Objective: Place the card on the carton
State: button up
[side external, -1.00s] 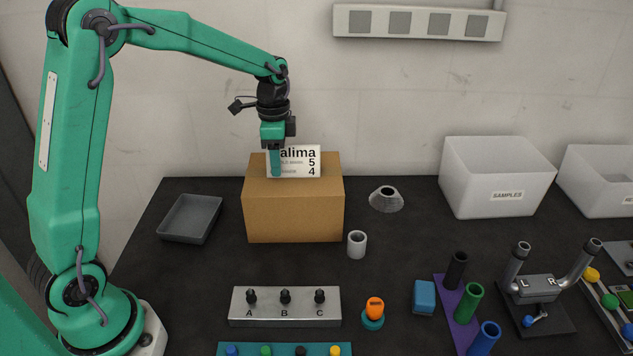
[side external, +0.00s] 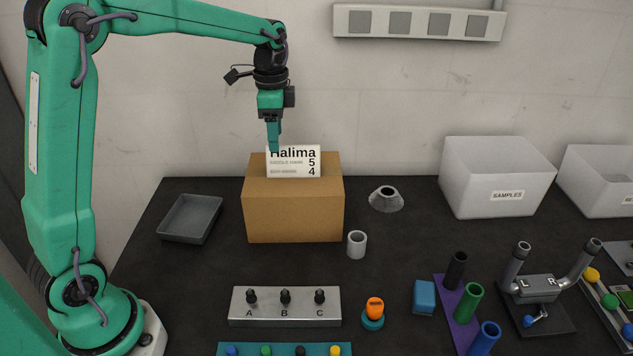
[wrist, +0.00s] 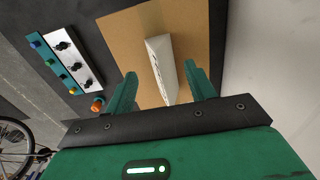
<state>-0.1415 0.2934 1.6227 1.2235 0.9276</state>
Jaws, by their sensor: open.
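The white card (side external: 293,163) with black print, reading "Halima" with a 5 and a 4, stands on top of the brown carton (side external: 293,212) in the side view. In the wrist view the card (wrist: 162,66) lies across the carton top (wrist: 122,33) as a pale wedge shape. My gripper (side external: 273,149) is above the card's left part, its fingers just overlapping the card's upper edge in the picture. In the wrist view my gripper (wrist: 160,88) has its two fingers apart, with the card's near end between them and no contact visible.
A grey tray (side external: 190,218) lies left of the carton. A knob panel (side external: 285,306) lies in front. A white SAMPLES bin (side external: 498,178) is at the back right.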

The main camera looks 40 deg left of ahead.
jog(key=shift+r, duration=2.8)
jog(key=shift+s, duration=0.1)
jog(key=s+d+f+n+t, duration=0.1)
jog(key=s+d+n+t, duration=0.1)
jog(key=s, duration=0.9)
jog(key=s+d+f+n+t, duration=0.1)
jog(key=s+d+n+t, duration=0.2)
jog(key=s+n, duration=0.4)
jog(key=s+d, duration=0.1)
jog(key=s, duration=0.3)
jog(key=shift+s+d+f+t, duration=0.2)
jog(key=shift+s+f+t, duration=0.05)
jog(key=shift+s+t, duration=0.05)
